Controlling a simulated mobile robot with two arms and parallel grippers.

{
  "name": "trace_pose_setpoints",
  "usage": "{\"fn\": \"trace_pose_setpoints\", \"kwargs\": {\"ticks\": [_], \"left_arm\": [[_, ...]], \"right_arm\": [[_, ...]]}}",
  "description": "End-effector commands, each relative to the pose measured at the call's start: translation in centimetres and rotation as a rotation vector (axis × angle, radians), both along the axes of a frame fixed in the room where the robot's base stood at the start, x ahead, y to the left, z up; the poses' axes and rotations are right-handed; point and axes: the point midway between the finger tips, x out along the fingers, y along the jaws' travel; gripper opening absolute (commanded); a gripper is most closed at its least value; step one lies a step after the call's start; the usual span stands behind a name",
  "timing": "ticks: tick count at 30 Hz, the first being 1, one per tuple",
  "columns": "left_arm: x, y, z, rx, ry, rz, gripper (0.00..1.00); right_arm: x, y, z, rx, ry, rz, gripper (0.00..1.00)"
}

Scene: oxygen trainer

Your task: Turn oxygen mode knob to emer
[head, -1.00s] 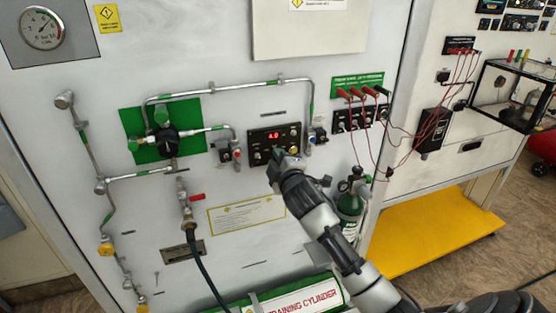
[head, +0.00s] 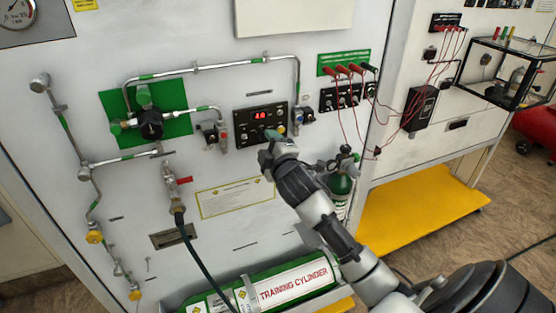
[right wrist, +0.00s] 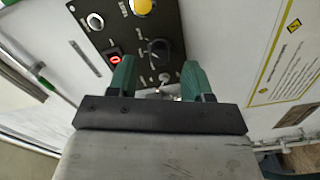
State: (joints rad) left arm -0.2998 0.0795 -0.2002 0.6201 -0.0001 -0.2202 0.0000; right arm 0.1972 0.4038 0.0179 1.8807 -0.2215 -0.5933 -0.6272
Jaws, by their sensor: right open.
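The black oxygen control panel (head: 248,114) with a lit red display is on the white wall, near the middle of the head view. It also shows at the top of the right wrist view (right wrist: 101,37), with a black knob (right wrist: 157,50), a yellow knob (right wrist: 143,6) and a white knob (right wrist: 95,21). My right gripper (head: 271,137) is at the panel's lower edge. Its green fingers (right wrist: 158,80) are open and empty in the wrist view, and the black knob lies just beyond the gap between them. The knob labels are too small to read. My left gripper is not in view.
Metal pipes (head: 228,67) and a green plate with a valve (head: 116,105) are left of the panel. Red leads (head: 384,98) hang to the right. A training cylinder (head: 292,284) lies below. A yellow platform (head: 415,215) is at the right.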

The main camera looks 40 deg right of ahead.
Motion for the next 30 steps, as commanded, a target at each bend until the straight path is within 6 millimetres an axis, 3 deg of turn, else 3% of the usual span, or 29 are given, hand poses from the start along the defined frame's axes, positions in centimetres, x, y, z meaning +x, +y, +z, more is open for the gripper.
{"fn": "trace_pose_setpoints", "kwargs": {"ticks": [6,12,30], "left_arm": [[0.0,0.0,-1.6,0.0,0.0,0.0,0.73],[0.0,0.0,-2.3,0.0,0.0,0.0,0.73],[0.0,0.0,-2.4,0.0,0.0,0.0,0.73]], "right_arm": [[-4.3,1.0,-0.4,-0.001,0.001,0.001,0.5],[-6.9,1.6,-0.3,0.0,0.001,0.0,0.5],[-7.8,1.8,-0.1,0.0,0.001,-0.001,0.5]]}}
